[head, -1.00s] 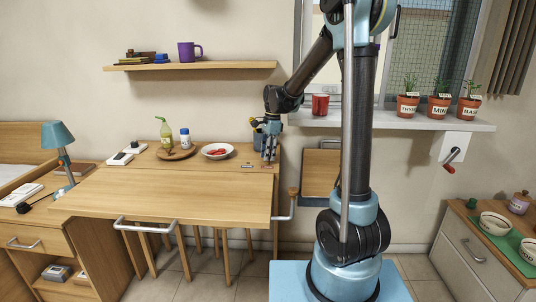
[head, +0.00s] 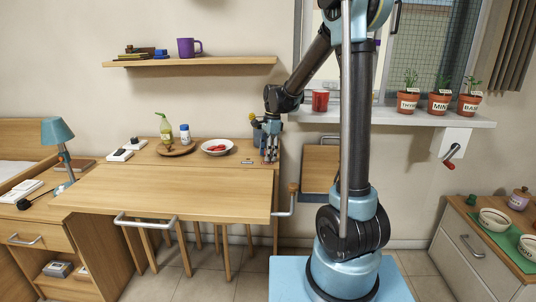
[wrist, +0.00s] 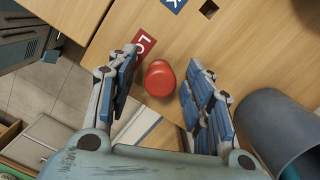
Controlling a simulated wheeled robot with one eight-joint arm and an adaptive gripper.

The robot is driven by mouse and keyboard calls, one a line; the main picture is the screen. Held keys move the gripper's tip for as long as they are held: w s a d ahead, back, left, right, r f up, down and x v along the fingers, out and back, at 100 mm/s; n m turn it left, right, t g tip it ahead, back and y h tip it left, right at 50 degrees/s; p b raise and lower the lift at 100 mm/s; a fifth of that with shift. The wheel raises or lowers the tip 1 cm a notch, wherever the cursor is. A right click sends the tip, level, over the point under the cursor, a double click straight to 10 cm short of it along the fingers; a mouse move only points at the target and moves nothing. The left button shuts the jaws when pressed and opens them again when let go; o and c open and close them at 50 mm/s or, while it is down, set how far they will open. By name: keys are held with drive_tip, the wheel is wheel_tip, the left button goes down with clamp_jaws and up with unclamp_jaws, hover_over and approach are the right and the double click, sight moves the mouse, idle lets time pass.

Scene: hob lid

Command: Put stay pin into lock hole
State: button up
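A red round knob, which looks like the head of the stay pin (wrist: 159,78), stands on the wood in the wrist view, beside a red label with partly visible letters. My gripper (wrist: 164,66) is open, with a finger on each side of the knob and gaps between. A dark square hole (wrist: 208,8) lies in the wood beside a blue label. Whether the knob's shaft sits in a hole is hidden. In the head view my gripper (head: 270,158) is low over the right back part of the table; the pin cannot be made out there.
A grey cup-like cylinder (wrist: 288,125) is close to the right finger in the wrist view. A white bowl (head: 217,147) with red contents and a round board (head: 175,149) with bottles stand left of my gripper. The folding table's front leaf (head: 170,195) is clear.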

wheel_tip(320, 180, up, 12)
drive_tip(key=d, duration=0.1)
drive_tip(key=shift+w+d, duration=0.15)
drive_tip(key=shift+w, duration=0.2)
idle(0.4)
drive_tip(key=shift+f, duration=0.1)
drive_tip(key=s+d+f+n+t, duration=0.15)
drive_tip(key=s+d+n, duration=0.55)
drive_tip(key=s+d, duration=0.8)
drive_tip(key=s+d+f+n, duration=0.2)
drive_tip(key=s+f+n, duration=0.1)
drive_tip(key=s+f, duration=0.3)
drive_tip(key=s+d+f+n+t+h, duration=0.1)
drive_tip(key=s+d+f+n, duration=0.2)
drive_tip(key=s+f, duration=0.3)
drive_tip(key=s, duration=0.5)
drive_tip(key=shift+s+f+n, duration=0.25)
drive_tip(key=shift+f+n, duration=0.1)
drive_tip(key=shift+n, duration=0.05)
